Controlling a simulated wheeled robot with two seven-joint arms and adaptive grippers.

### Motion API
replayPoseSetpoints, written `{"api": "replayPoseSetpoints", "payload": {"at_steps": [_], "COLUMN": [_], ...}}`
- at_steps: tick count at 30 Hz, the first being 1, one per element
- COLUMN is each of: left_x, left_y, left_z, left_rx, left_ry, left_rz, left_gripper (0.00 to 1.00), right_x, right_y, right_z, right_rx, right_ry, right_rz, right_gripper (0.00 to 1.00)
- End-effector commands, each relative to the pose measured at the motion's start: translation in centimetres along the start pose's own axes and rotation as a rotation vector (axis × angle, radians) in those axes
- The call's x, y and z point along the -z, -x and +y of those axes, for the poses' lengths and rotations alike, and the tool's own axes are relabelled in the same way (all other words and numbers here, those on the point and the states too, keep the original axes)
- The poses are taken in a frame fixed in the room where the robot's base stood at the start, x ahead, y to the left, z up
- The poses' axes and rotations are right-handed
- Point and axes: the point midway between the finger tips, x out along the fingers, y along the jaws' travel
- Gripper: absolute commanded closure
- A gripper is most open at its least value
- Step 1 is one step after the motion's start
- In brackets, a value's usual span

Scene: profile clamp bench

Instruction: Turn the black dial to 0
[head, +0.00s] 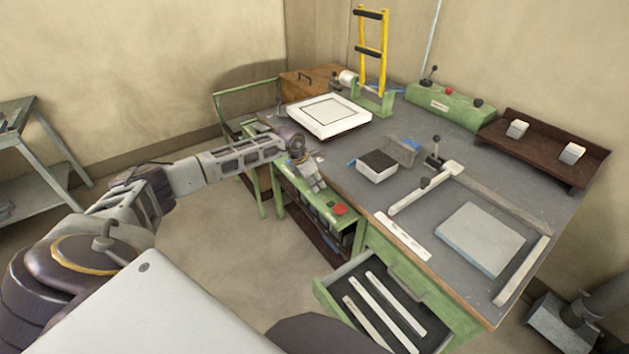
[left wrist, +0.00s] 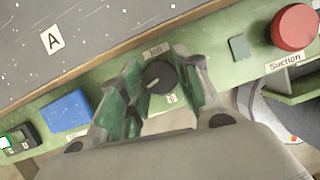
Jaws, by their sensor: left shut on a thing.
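The black dial (left wrist: 158,77) sits on the green front panel of the bench in the left wrist view. A white mark on it points toward the lower left. A small label is above it and another plate is below it; I cannot read them surely. My left gripper (left wrist: 150,88) has a finger on each side of the dial and is shut on it. In the head view my left gripper (head: 316,185) reaches down to the front edge of the bench, and the dial is hidden there. My right gripper is not in view.
A red button (left wrist: 295,27) labelled Suction is right of the dial, and a blue block (left wrist: 66,111) is left of it. An open drawer (head: 440,292) with several pale strips juts out below the bench. A white framed plate (head: 357,124) lies on the bench top.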

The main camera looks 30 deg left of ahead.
Motion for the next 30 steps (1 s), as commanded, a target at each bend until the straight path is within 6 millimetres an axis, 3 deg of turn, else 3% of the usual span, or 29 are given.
{"api": "replayPoseSetpoints", "payload": {"at_steps": [14,30], "left_x": [-0.1,-0.1], "left_y": [0.1,0.0], "left_z": [-0.2,-0.3], "left_rx": [-0.106,-0.214], "left_ry": [0.256,0.518], "left_rz": [-0.001,-0.001], "left_gripper": [0.91,0.91], "right_x": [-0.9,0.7], "right_y": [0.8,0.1], "right_z": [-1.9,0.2], "right_rx": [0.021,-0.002], "right_ry": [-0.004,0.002], "right_rz": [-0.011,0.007], "right_gripper": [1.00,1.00]}}
